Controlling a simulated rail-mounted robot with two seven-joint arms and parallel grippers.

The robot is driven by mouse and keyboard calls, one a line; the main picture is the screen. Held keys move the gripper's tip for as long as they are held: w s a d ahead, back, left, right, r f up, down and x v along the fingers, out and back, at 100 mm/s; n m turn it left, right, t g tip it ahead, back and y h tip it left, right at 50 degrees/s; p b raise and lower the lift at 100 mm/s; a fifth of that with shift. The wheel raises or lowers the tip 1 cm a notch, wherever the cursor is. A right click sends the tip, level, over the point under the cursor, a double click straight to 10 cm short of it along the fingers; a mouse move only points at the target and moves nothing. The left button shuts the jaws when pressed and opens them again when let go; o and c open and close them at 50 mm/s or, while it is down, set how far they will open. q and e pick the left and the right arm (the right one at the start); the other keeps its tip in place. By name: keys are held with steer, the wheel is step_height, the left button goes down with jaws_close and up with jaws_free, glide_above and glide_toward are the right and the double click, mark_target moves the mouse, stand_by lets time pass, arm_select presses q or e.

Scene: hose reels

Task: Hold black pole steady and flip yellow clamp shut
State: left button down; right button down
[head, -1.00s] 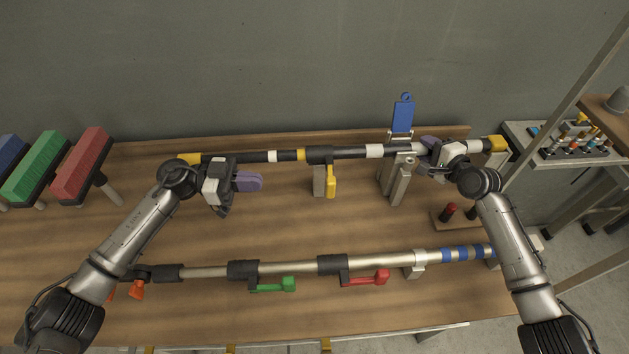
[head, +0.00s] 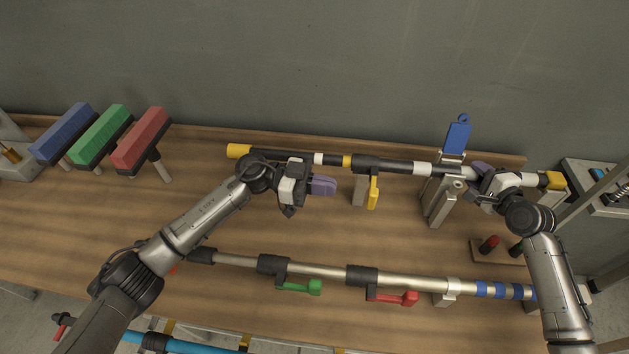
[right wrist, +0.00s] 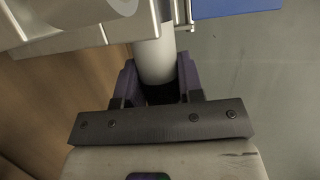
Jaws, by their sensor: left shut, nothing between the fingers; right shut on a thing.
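The black pole (head: 400,166), with white and yellow bands and yellow ends, lies across the back of the bench on supports. The yellow clamp (head: 373,193) hangs down from a black collar around the pole, its lever pointing toward the bench front. My left gripper (head: 325,186) is shut and empty, its purple fingers pointing right, in front of the pole and left of the clamp, apart from it. My right gripper (head: 478,170) is shut on the pole near its right end. In the right wrist view, its purple fingers (right wrist: 158,85) sit either side of a pale pole section.
A silver pole (head: 330,271) with green (head: 300,287) and red (head: 395,298) clamps lies in front. A blue tag (head: 457,136) stands behind the black pole, right of the clamp. Blue, green and red brushes (head: 140,139) are at back left. Bench between the poles is mostly clear.

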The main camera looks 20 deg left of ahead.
arm_select(q)
steer(key=d, duration=0.6)
steer(key=shift+w+d, duration=0.15)
steer(key=shift+d, duration=0.2)
arm_select(e)
steer(key=shift+f, duration=0.1)
arm_select(q)
steer(key=shift+d+t, duration=0.1)
steer(key=shift+t, duration=0.2)
